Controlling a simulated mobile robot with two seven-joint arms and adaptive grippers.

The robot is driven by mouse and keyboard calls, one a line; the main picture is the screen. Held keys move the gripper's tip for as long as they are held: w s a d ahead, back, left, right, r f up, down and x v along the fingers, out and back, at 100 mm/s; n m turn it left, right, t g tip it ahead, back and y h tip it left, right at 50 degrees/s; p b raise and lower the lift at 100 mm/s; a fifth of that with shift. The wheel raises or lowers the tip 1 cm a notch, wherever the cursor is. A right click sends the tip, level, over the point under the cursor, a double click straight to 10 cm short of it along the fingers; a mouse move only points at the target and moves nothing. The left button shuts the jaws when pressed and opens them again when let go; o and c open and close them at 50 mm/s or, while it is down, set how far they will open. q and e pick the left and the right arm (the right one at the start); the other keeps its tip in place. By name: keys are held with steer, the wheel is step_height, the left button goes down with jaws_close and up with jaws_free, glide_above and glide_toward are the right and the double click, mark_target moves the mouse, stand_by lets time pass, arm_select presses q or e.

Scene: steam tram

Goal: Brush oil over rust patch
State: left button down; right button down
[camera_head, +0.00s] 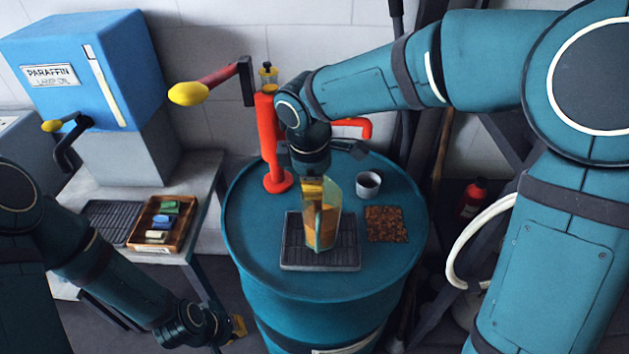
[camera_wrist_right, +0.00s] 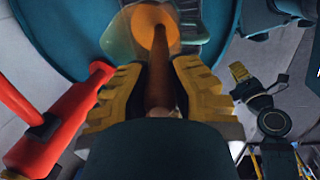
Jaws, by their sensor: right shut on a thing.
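A clear jug of amber oil (camera_head: 323,228) stands on a black grate (camera_head: 347,259) on the blue drum. My right gripper (camera_head: 312,188) is above the jug in the head view. In the right wrist view, its yellow fingers (camera_wrist_right: 158,92) are shut on a brown brush handle (camera_wrist_right: 158,85). The handle reaches down into the jug (camera_wrist_right: 118,38), toward the orange oil; the bristles are hidden. The brown rust patch (camera_head: 386,224) lies on the drum top, right of the grate. My left gripper (camera_head: 238,327) hangs low, left of the drum; its opening is unclear.
A grey cup (camera_head: 368,184) stands behind the rust patch. A red hand pump (camera_head: 270,150) rises at the drum's back left. A side table at left bears a wooden tray (camera_head: 182,229) of coloured blocks and a blue paraffin tank (camera_head: 90,65).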

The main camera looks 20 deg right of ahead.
steer(key=shift+f, duration=0.45)
stand_by(0.4)
stand_by(0.5)
steer(key=shift+r, duration=0.25)
step_height(320, 180, up, 6)
steer(key=p, duration=0.4)
steer(key=shift+f+p, duration=0.2)
steer(key=shift+p, duration=0.15)
step_height(320, 180, up, 14)
steer(key=p, duration=0.7)
steer(key=shift+p, duration=0.3)
stand_by(0.3)
